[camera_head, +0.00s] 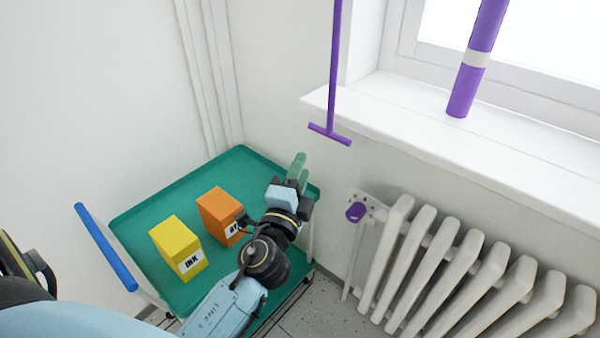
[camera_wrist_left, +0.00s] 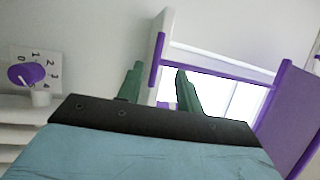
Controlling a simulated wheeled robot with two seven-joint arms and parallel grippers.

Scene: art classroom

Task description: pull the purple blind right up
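The blind itself does not clearly show in the head view. My left gripper (camera_head: 298,168) is below and a little left of the crossbar, apart from it, over the trolley's far right corner. In the left wrist view its two green fingers (camera_wrist_left: 158,90) stand apart with nothing seen held. Beyond them are purple strips (camera_wrist_left: 215,67) and a purple panel (camera_wrist_left: 288,115); I cannot tell which are the blind. My right gripper is not in view.
A green trolley (camera_head: 140,215) with a blue handle holds a yellow box (camera_head: 178,248) and an orange box (camera_head: 218,215). A white radiator (camera_head: 440,250) with a purple knob (camera_head: 355,211) is under the sill (camera_head: 400,115). A purple cylinder (camera_head: 462,95) with a pale band stands at the sill.

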